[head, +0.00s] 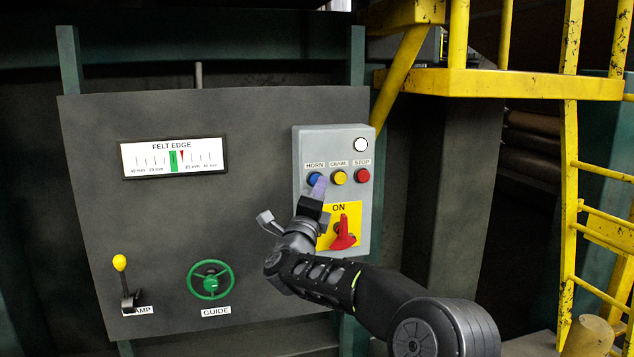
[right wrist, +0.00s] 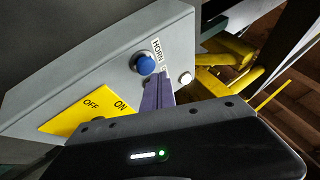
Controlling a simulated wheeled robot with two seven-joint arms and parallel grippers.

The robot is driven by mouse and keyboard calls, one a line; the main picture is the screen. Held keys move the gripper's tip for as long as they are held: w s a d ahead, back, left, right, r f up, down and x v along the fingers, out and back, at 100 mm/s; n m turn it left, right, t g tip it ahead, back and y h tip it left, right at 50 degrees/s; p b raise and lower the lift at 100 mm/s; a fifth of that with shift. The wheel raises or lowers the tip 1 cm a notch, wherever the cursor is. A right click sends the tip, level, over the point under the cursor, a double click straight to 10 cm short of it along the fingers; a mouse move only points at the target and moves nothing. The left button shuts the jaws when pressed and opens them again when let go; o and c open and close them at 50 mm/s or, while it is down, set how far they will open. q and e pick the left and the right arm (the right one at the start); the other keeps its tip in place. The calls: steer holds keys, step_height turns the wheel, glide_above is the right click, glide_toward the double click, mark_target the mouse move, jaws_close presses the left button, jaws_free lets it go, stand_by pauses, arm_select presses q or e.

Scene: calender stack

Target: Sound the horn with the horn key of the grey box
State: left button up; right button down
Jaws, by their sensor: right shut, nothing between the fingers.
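The grey box (head: 300,212) is fixed on the right of the dark panel. Its blue horn key (head: 314,178) sits under the HORN label, left of the yellow and red keys. My right gripper (head: 320,184) is shut and empty, its purple fingertips overlapping the lower right edge of the blue key. In the right wrist view the blue key (right wrist: 144,63) shows whole, just up and left of the fingertips (right wrist: 164,76). I cannot tell whether they touch the box. My left gripper is not in view.
The box also has a yellow crawl key (head: 339,177), a red stop key (head: 362,175), a white lamp (head: 361,144) and a red rotary switch (head: 343,234) at ON. A green wheel (head: 210,280) and yellow-knobbed lever (head: 127,285) are lower left. Yellow railings (head: 500,84) stand right.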

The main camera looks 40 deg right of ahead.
steer(key=shift+w+d, duration=0.1)
steer(key=shift+w, duration=0.05)
steer(key=shift+w+b, duration=0.3)
steer(key=shift+b, duration=0.05)
steer(key=shift+w+d, duration=0.25)
steer(key=shift+w, duration=0.2)
stand_by(1.0)
steer(key=shift+s+a+b, duration=0.35)
steer(key=shift+s+b, duration=0.5)
steer(key=shift+b, duration=0.25)
